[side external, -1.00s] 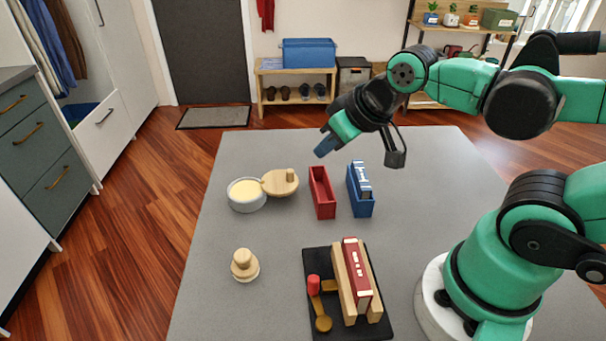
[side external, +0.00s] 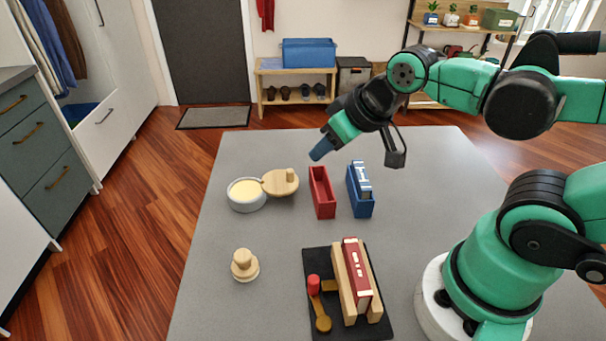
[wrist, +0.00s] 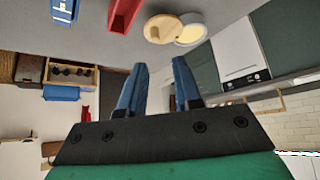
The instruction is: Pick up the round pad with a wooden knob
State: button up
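The round pad with a wooden knob (side external: 245,268) stands upright on the grey table at the front left in the side view. It has a pale round base and a light wooden knob on top. My gripper (side external: 321,149) is high above the far part of the table, well away from the pad to the right and back. In the wrist view my gripper (wrist: 159,62) shows two blue fingers apart with nothing between them. The pad does not show in the wrist view.
A white bowl (side external: 246,201) with yellowish contents touches or nearly touches a wooden knobbed disc (side external: 281,186). A black board (side external: 350,335) holds a red book between wooden blocks. The table around the pad is clear.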

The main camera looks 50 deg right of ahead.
jog(key=o, duration=0.8)
jog(key=n+g, duration=0.1)
jog(key=g, duration=0.6)
send_over(242, 254)
jog(key=f, duration=0.7)
jog(key=shift+d, duration=0.35)
jog(key=shift+a+f, duration=0.4)
jog(key=shift+f, duration=2.75)
